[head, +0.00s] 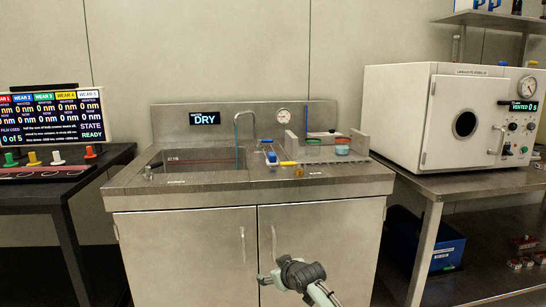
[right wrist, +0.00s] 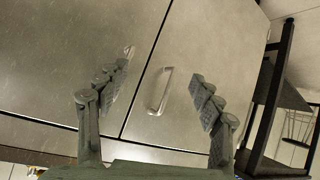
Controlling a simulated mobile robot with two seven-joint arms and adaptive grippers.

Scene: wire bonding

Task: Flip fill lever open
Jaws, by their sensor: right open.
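A steel sink bench (head: 210,184) stands in the middle of the head view. Small blue fittings (head: 270,156) and a yellow lever-like bar (head: 287,163) sit on its top, right of the basin. I cannot tell which of these is the fill lever. A display reading DRY (head: 205,119) is on the backsplash. My right gripper (head: 270,275) is low in front of the cabinet doors, below and apart from the bench top. In the right wrist view it (right wrist: 160,75) is open and empty, facing the doors. My left gripper is out of view.
A curved faucet (head: 238,135) rises behind the basin. A clear-walled tank (head: 340,150) with coloured containers stands at the right of the bench top. Door handles (head: 273,242) stick out below. A white vacuum oven (head: 400,115) is at right, a dark table (head: 50,198) at left.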

